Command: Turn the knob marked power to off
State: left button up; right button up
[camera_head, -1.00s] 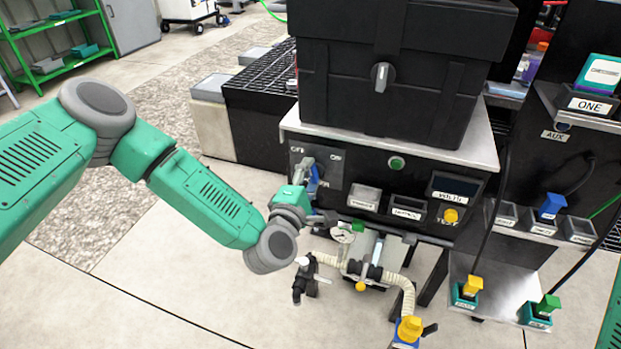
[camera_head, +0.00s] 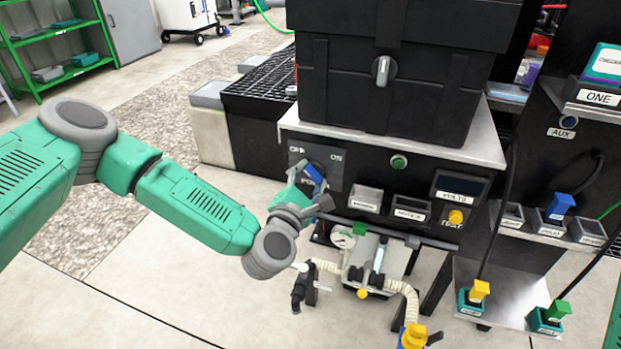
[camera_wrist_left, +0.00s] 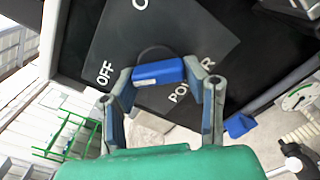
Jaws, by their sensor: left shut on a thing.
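The power knob has a blue handle (camera_wrist_left: 158,73) on a dark plate (camera_wrist_left: 160,35) with OFF, POWER and part of another marking in the left wrist view. In the head view the plate (camera_head: 331,179) reads OFF on the left and ON on the right, and the blue handle (camera_head: 314,174) slants from upper left to lower right. My left gripper (camera_head: 310,182) is at the knob, partly covering it and the label below. In the left wrist view the gripper (camera_wrist_left: 165,85) has a finger at each end of the blue handle and is shut on it. My right gripper is out of view.
A black case (camera_head: 385,95) stands on the metal top above the panel. A gauge (camera_head: 343,238) and hoses (camera_head: 400,288) lie below the gripper.

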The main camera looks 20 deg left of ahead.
pick_arm(q)
jog(key=shift+s+f, duration=0.15)
jog(key=shift+f, duration=0.25)
jog(key=o, duration=1)
jog(key=shift+o, duration=0.7)
jog(key=shift+a+r, duration=0.1)
jog(key=shift+r, duration=0.05)
jog(key=s, duration=1.1)
jog(key=shift+s+a, duration=0.2)
jog(key=shift+s, duration=0.2)
